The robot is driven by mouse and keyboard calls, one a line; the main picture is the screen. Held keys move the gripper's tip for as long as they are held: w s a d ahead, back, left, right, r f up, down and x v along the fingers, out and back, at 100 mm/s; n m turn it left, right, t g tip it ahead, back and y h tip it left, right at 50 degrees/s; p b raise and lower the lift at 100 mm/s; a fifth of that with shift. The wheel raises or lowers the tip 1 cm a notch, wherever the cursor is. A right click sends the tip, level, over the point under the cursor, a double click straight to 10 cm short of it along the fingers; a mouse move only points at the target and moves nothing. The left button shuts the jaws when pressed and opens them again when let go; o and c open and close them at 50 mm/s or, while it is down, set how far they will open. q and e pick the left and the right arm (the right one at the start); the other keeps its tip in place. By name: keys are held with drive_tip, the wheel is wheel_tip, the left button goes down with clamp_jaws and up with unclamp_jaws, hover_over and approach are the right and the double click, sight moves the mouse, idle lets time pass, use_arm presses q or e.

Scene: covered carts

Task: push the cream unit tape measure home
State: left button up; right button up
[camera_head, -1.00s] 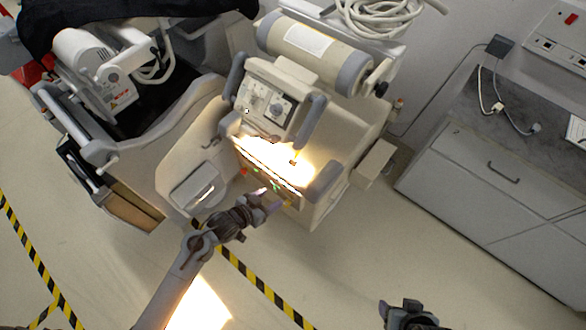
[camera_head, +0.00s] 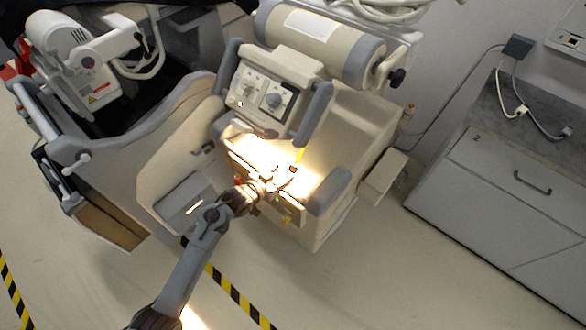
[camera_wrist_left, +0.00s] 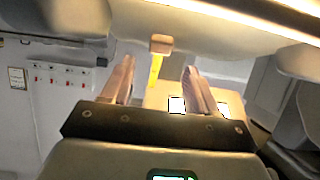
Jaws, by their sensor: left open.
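The cream unit (camera_head: 335,130) stands in the middle of the head view, with a brightly lit ledge in its front. A short yellow tape (camera_head: 299,155) ends in a small brownish tab (camera_head: 292,169) above that ledge. In the left wrist view the yellow tape (camera_wrist_left: 155,72) and its tan tab (camera_wrist_left: 160,44) lie ahead, between the lines of my fingers. My left gripper (camera_head: 268,186) is open and empty at the front of the unit, apart from the tab as far as I can tell. My right gripper is out of view.
The unit's grey-padded arms (camera_head: 316,112) rise beside the ledge. A second cream cart (camera_head: 180,135) stands close on the left. A grey cabinet (camera_head: 500,185) is at the right.

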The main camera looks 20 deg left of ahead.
sight(293, 166)
use_arm(q)
drive_tip(key=b+x, duration=0.1)
drive_tip(key=x, duration=0.4)
drive_tip(key=shift+w+d+f, duration=0.1)
drive_tip(key=shift+w+f, duration=0.05)
drive_tip(key=shift+b+x, duration=0.4)
drive_tip(key=shift+x, duration=0.45)
clamp_jaws()
